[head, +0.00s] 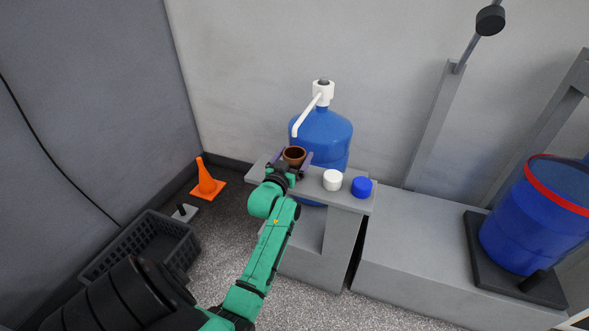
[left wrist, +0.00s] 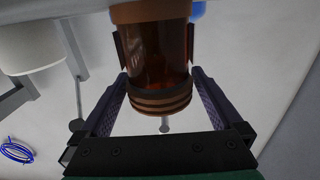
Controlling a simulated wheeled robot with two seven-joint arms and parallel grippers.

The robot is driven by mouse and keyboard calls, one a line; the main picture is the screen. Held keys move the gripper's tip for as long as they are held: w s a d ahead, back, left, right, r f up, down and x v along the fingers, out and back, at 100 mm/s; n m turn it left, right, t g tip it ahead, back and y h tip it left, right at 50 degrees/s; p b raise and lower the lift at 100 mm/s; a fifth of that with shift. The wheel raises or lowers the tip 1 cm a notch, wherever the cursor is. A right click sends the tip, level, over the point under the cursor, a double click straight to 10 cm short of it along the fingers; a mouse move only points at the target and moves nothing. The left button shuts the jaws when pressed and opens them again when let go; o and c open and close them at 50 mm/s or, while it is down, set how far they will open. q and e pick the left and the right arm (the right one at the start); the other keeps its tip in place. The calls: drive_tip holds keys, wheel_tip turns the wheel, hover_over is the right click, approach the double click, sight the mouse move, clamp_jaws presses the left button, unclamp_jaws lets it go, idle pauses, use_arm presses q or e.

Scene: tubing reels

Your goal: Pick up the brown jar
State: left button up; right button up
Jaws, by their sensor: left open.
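In the left wrist view the jar (left wrist: 154,55) is large and amber, with a banded end towards my gripper. My left gripper (head: 294,160) is open, with its two purple fingers on either side of the jar. In the left wrist view the left gripper (left wrist: 156,98) shows gaps between the fingers and the jar. Part of the jar is hidden behind the gripper in the head view. My right gripper is not in view.
A big blue bottle with a pump (head: 322,135) stands close behind. An orange cone (head: 206,180) and a dark crate (head: 148,240) are on the floor at left.

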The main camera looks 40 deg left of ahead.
use_arm(q)
drive_tip(key=shift+r, duration=0.1)
drive_tip(key=c, duration=1.4)
